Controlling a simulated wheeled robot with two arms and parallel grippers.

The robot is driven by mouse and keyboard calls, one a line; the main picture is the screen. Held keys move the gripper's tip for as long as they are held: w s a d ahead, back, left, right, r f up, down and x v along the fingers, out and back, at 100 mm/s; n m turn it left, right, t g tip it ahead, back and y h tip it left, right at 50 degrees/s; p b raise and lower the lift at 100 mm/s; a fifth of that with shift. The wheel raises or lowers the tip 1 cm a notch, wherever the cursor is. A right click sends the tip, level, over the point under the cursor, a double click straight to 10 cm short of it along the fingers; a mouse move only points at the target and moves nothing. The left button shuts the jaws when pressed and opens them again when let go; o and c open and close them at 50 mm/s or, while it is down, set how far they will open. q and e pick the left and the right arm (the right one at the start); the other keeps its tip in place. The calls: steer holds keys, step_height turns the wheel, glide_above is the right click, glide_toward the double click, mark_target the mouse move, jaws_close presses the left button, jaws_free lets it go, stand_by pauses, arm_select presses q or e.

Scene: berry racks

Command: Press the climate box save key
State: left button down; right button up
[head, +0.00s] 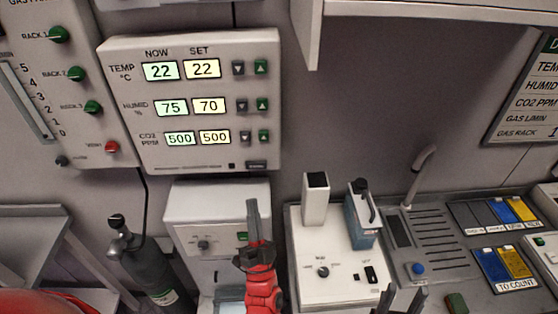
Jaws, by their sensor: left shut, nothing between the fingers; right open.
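The climate box (126,100) is a pale panel on the wall in the upper left. Its rows read TEMP 22 now, 22 set; HUMID 75 now, 70 set; CO2 500 now, 500 set. A dark wide key (257,164) sits at its lower right edge, with lettering too small to read; I cannot confirm it is the save key. My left gripper (253,208) is shut and empty, its grey fingers pointing up below that key and apart from it in the picture. My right gripper (402,299) is open at the bottom edge, only its dark fingertips showing.
Beside the climate box is a gas panel (85,140) with green knobs. Below stand a white cabinet (190,205), a dark gas bottle (150,270) and a white instrument (310,255). A bench with blue and yellow cards (505,265) is at right. A shelf (430,12) overhangs above.

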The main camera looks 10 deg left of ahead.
mark_target(256, 165)
arm_select(q)
steer(key=shift+w+d+m+h, duration=0.3)
steer(key=shift+w+d, duration=0.05)
steer(key=w+a+b, duration=0.2)
steer(key=w, duration=0.6)
steer(key=shift+w+a, duration=0.2)
steer(key=shift+w, duration=0.05)
steer(key=shift+b, duration=0.4)
stand_by(1.6)
steer(key=shift+w+a+r, duration=0.1)
steer(key=shift+w+r, duration=0.05)
steer(key=shift+w, duration=0.05)
